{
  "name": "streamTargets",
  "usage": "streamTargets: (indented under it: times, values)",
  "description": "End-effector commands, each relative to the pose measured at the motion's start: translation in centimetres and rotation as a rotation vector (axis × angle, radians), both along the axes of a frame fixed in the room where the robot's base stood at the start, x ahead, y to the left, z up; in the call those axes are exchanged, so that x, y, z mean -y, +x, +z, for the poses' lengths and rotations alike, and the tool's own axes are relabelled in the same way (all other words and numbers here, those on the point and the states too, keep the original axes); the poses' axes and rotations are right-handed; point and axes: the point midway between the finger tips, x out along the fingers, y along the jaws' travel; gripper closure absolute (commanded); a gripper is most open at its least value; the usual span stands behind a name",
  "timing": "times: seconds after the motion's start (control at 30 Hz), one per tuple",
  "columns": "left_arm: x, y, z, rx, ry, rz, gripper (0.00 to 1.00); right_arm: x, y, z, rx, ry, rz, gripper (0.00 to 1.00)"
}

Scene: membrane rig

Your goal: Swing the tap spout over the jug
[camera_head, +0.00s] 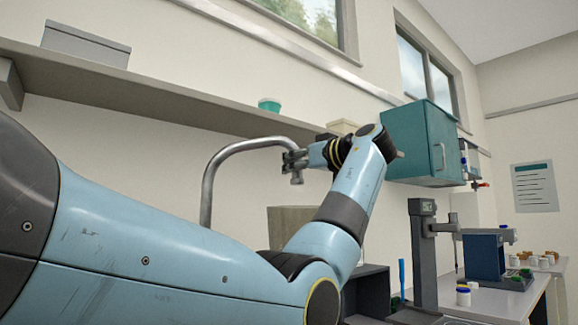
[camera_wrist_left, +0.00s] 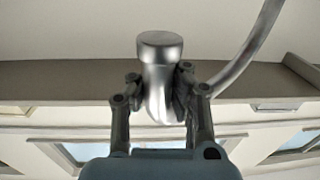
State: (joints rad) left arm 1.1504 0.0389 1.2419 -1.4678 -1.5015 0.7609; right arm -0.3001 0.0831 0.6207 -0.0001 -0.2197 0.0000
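The tap spout (camera_head: 240,150) is a grey metal tube that rises, arches to the right and ends in a short downturned nozzle. My left gripper (camera_head: 293,160) is at that nozzle end. In the left wrist view the nozzle (camera_wrist_left: 160,65) sits between the two fingers of my left gripper (camera_wrist_left: 160,88), with a finger against each side, so the gripper looks shut on it. The tap's base is hidden behind my left arm. I cannot make out a jug in either view. My right gripper is not in view.
A grey-beige block (camera_head: 290,222) is partly hidden behind my left arm. A long shelf (camera_head: 150,100) runs along the wall above the spout. A teal cabinet (camera_head: 420,145) hangs at right. A bench (camera_head: 505,303) with blue equipment (camera_head: 484,256) stands at lower right.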

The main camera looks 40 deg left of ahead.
Motion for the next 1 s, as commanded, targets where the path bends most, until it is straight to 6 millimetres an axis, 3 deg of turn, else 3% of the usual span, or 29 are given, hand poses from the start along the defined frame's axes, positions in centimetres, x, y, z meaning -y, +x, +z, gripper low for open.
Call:
streamTargets:
  times: [0.1, 0.43, 0.83, 1.0]
  values:
    - [0.3, 0.2, 0.4, 0.003, 0.005, -0.014, 1.0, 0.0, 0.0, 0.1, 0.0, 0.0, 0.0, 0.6]
    - [0.2, 0.2, 0.4, 0.004, 0.007, -0.01, 0.54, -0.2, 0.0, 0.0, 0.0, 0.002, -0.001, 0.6]
    - [0.2, 0.1, 0.2, 0.002, 0.005, -0.005, 0.53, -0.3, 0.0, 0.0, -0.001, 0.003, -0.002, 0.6]
    - [1.9, 0.0, 0.2, 0.002, 0.003, -0.008, 0.53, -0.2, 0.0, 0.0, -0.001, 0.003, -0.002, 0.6]
